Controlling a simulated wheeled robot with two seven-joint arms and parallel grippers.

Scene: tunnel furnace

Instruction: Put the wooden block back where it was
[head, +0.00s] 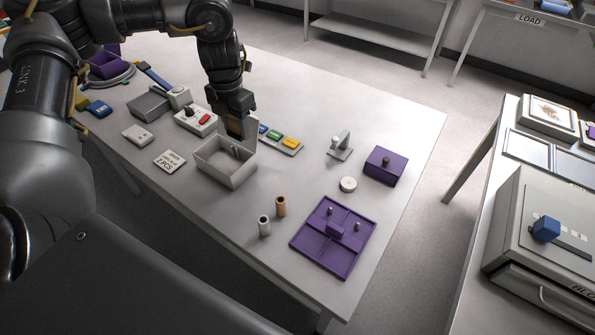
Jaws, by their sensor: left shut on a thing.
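My left gripper (238,118) points down over the far rim of an open pale box (234,181) near the middle of the table. It is shut on the wooden block (236,128), a small brown piece mostly covered by the fingers. I cannot tell whether the block touches the box. Small grey pegs stand or lie inside the box. My right gripper is out of view.
Around the box are a control box with a red button (200,121), coloured tiles (275,135) and a "2 PCS" card (170,161). Nearer stand a copper cylinder (281,206), a silver cylinder (264,226) and a purple divided tray (308,245). A purple box (385,165) stands right.

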